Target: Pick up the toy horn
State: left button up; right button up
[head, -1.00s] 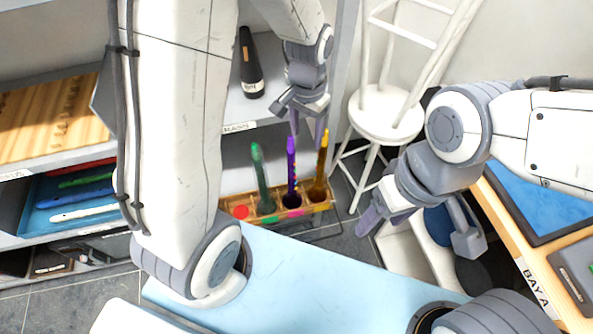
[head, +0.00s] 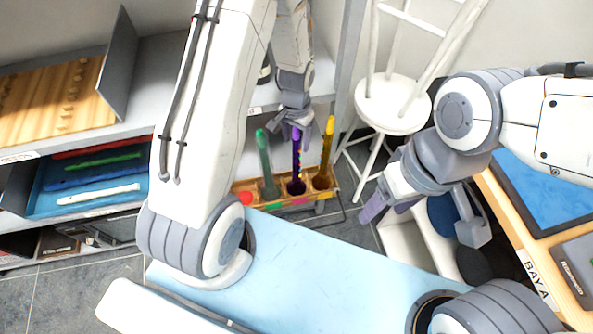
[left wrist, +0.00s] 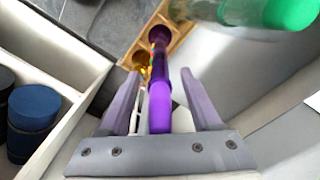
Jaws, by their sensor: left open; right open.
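A purple toy horn (head: 297,164) with a flared dark bell stands upright, bell down, in a wooden rack (head: 245,187). My left gripper (head: 293,130) is open at its top end. In the left wrist view the purple horn (left wrist: 159,107) runs between the two open fingers (left wrist: 163,98), and no firm grip shows. A green instrument (head: 265,160) and a yellow one (head: 325,155) stand in the same rack on either side. My right gripper (head: 420,217) is open and empty at the right.
A shelf with a blue tray (head: 50,198) of recorders is at left. A white stool (head: 392,105) stands behind, and a desk (head: 505,225) is at right.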

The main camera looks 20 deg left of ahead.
pick_arm(q)
jog(key=shift+f, duration=0.35)
grip_shut()
dwell(1.2)
